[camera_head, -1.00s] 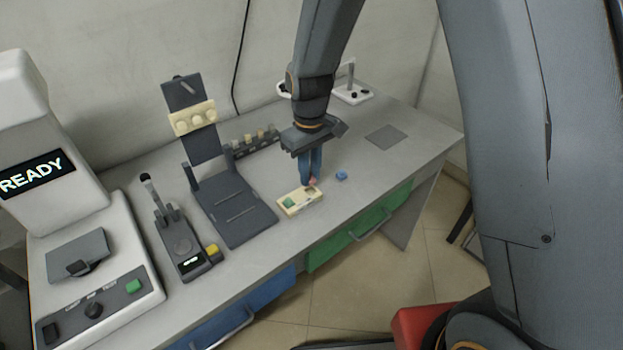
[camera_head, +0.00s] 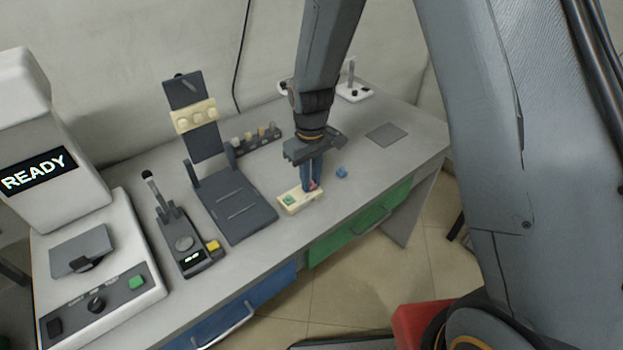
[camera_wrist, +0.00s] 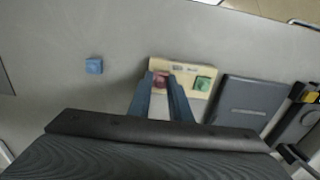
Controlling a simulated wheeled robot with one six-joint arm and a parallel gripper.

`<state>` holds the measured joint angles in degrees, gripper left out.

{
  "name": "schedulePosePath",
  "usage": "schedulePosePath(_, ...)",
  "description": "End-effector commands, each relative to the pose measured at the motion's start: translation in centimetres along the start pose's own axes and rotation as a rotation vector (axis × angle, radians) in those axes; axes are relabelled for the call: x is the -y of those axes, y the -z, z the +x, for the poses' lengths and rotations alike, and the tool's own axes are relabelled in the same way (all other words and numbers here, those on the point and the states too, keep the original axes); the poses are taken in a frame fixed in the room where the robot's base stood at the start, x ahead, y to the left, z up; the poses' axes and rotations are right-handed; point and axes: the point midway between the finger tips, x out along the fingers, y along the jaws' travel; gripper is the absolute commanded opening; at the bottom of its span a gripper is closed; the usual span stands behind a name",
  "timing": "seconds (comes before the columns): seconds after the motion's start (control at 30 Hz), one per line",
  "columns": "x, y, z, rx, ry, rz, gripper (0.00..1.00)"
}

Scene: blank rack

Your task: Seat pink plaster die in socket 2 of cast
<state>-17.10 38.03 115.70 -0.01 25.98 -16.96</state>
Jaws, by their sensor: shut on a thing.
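The cream cast (camera_head: 296,205) lies on the bench near its front edge; it also shows in the wrist view (camera_wrist: 181,67). A green die (camera_head: 289,199) sits in its left part in the head view, and on the right in the wrist view (camera_wrist: 203,83). My gripper (camera_head: 313,186) points down over the cast's other end, shut on the pink die (camera_wrist: 160,79). The die is at the cast's socket there; its lower part is hidden, so I cannot tell how deep it sits. A blue die (camera_head: 341,172) lies loose on the bench beside the cast.
A dark grey articulator-like stand (camera_head: 235,207) is left of the cast, with a small rack (camera_head: 255,140) behind it. A device with a yellow button (camera_head: 213,246) stands further left. A grey pad (camera_head: 386,134) lies at the right, with clear bench around it.

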Motion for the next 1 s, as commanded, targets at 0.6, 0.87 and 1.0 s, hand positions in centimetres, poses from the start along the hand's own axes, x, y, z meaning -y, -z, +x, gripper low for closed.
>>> schedulePosePath(0.6, 0.1, -0.2, -2.9, 0.003, 0.001, 0.000, 0.36)
schedulePosePath(0.87, 0.0, 0.0, -8.0, 0.000, 0.000, 0.000, 0.36)
schedulePosePath(1.0, 0.0, -0.1, -10.3, 0.001, 0.000, 0.000, 0.36)
